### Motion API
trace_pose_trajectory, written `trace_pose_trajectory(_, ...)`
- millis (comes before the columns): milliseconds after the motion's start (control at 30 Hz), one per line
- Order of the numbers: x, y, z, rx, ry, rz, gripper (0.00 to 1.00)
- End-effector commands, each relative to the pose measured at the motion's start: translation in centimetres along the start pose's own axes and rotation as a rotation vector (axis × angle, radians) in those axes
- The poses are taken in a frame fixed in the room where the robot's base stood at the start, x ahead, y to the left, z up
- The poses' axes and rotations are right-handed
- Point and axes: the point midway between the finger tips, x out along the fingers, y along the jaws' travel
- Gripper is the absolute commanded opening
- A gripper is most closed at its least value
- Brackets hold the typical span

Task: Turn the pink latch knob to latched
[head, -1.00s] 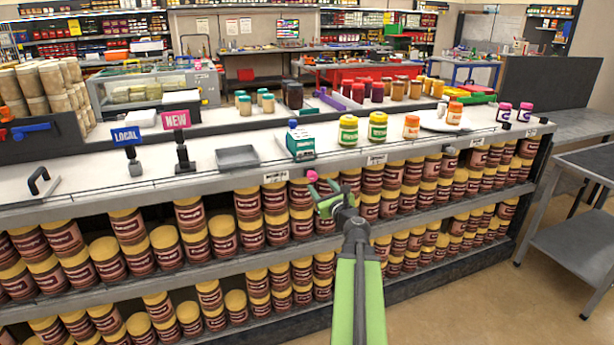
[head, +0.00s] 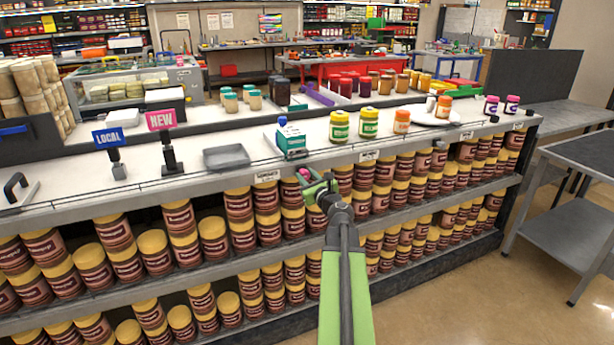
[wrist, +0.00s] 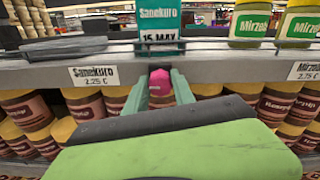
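My gripper (head: 312,183) is open, with a finger on each side of the knob. Narrow gaps show between the fingers and the knob. I cannot tell how deep the knob lies between them. The head view partly hides the knob behind the green fingers.
Jars with green labels (head: 340,126) stand right of the unit, and a grey tray (head: 226,157) lies to its left. Shelves of brown jars (head: 240,222) fill the counter front below my gripper. Open floor (head: 480,300) lies at the right.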

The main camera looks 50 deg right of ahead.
Motion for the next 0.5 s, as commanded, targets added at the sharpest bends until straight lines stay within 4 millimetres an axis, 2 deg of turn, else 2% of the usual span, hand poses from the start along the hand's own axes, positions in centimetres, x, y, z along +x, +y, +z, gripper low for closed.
trace_pose_trajectory(33,0.02,-0.15,-0.01,0.001,0.000,-0.004,0.12)
trace_pose_trajectory(133,0.04,-0.10,0.01,0.001,0.000,-0.004,0.00)
trace_pose_trajectory(200,0.05,-0.09,0.02,0.001,0.000,-0.004,0.00)
trace_pose_trajectory(233,0.98,-0.89,-0.14,0.001,-0.001,0.002,0.00)
trace_pose_trajectory(500,0.12,-0.01,0.02,0.040,0.001,-0.005,0.00)
